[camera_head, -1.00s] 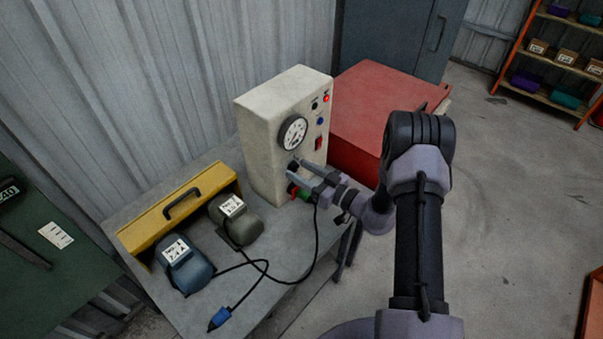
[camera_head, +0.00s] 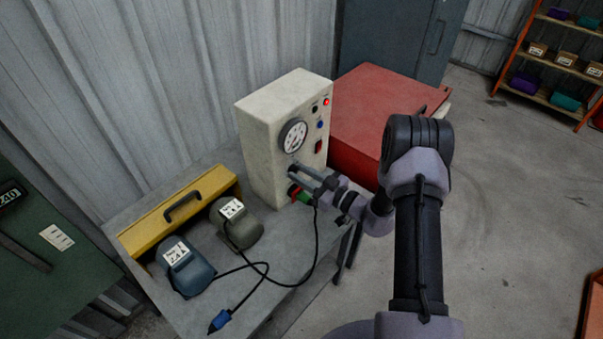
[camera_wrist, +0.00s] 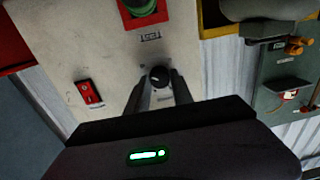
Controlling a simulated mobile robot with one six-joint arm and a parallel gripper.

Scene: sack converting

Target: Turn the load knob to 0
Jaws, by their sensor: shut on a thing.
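The cream test box (camera_head: 262,152) stands on the grey bench with its panel facing my arm. The dark load knob (camera_wrist: 159,77) sits on the panel, between my fingertips in the wrist view. My gripper (camera_head: 297,175) is shut on it, with one finger on each side (camera_wrist: 159,88). A light mark shows on the knob, but I cannot read its setting. In the head view the fingers mostly hide the knob. The round dial gauge (camera_head: 294,136) is above it; its needle is too small to read surely.
A red switch (camera_wrist: 88,92) and a red-and-green socket (camera_wrist: 145,8) are close to the knob. A red lamp (camera_head: 326,102) glows. Two motors (camera_head: 188,268) (camera_head: 238,222), a yellow case (camera_head: 175,208) and a black cable with a blue plug (camera_head: 219,320) occupy the bench. A red cabinet (camera_head: 385,100) stands behind.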

